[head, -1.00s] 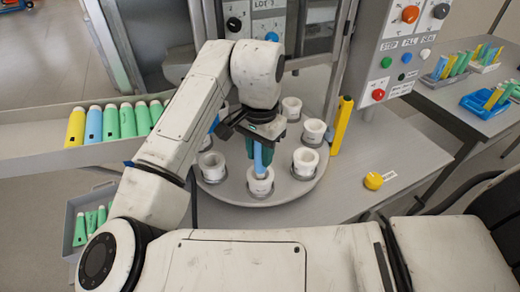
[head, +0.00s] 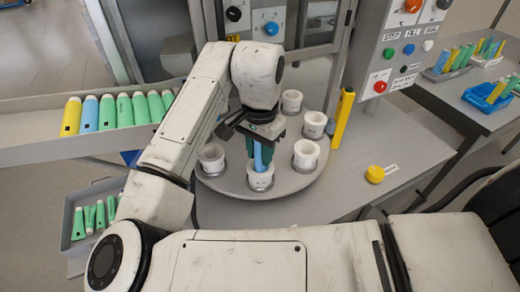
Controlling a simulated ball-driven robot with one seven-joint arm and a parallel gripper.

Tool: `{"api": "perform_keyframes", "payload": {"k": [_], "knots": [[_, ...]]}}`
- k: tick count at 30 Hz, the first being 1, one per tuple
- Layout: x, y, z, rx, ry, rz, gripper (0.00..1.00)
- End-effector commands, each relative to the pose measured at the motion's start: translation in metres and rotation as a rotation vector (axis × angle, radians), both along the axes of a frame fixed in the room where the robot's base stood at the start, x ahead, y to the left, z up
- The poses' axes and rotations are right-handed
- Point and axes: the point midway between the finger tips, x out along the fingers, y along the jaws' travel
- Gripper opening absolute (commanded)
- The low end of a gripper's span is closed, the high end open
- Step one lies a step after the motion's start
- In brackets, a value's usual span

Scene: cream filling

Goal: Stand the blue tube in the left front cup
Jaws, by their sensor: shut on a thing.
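My gripper (head: 262,134) is shut on the blue tube (head: 259,156) and points down over the turntable. The tube is roughly upright, its upper part covered by the gripper. Its lower end is at the mouth of the white front cup (head: 260,183); I cannot tell how far inside it is or whether it touches the bottom. Another white cup (head: 212,158) stands to the left of it, looking empty, partly beside my arm. More white cups stand at the right (head: 305,155), farther right (head: 314,124) and at the back (head: 291,102) of the turntable.
A grey chute (head: 40,152) at the left holds yellow, blue and green tubes. A grey bin (head: 76,205) below it holds green tubes. A yellow post (head: 342,118) stands right of the turntable, near a yellow button (head: 375,174). My arm hides the turntable's left back.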

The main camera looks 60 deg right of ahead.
Motion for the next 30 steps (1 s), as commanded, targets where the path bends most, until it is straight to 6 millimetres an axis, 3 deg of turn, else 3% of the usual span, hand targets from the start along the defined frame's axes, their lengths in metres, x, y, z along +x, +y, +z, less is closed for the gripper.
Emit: {"api": "perform_keyframes", "payload": {"k": [1, 2, 11, 21, 30], "knots": [[0.0, 0.0, 0.0, 0.0, 0.0, 0.0, 0.03], [0.0, 0.0, 0.0, 0.0, 0.0, 0.0, 0.32], [0.0, 0.0, 0.0, 0.0, 0.0, 0.0, 0.6], [0.0, 0.0, 0.006, 0.0, -0.001, -0.001, 0.6], [0.0, -0.001, 0.058, -0.001, -0.003, -0.003, 0.6]]}}
